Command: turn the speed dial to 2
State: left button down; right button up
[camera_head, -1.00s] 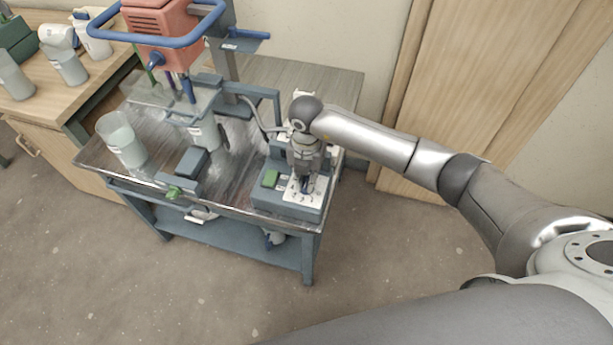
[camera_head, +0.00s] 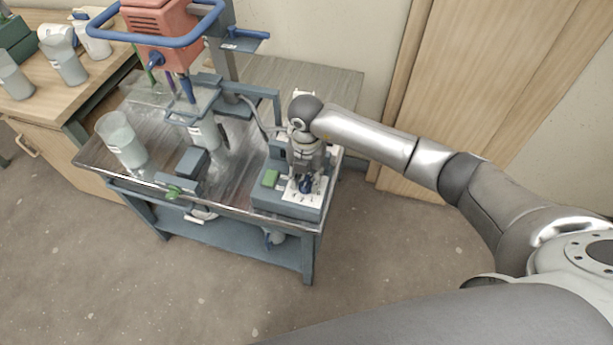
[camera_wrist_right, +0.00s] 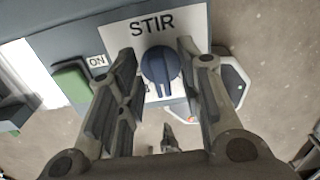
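The blue speed dial (camera_wrist_right: 160,70) sits on a white panel (camera_wrist_right: 150,27) marked STIR, and it also shows in the head view (camera_head: 306,184). The panel is on top of a grey-blue control box (camera_head: 285,205). My right gripper (camera_wrist_right: 160,62) is open, with one finger on each side of the dial and a gap visible around it. In the head view the right gripper (camera_head: 305,178) points down over the panel. The dial's numbers are mostly hidden or too small to read, so I cannot tell its setting. My left gripper is not in view.
A green button (camera_wrist_right: 72,84) marked ON is beside the dial panel. The orange mixer (camera_head: 162,35) with a blue handle ring stands to the left. A clear bucket (camera_head: 122,138) is on the metal-topped cart (camera_head: 240,195). Floor in front is clear.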

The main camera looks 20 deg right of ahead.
aim_at(307, 179)
notch_tip(307, 179, up, 12)
dwell(0.4)
dwell(0.3)
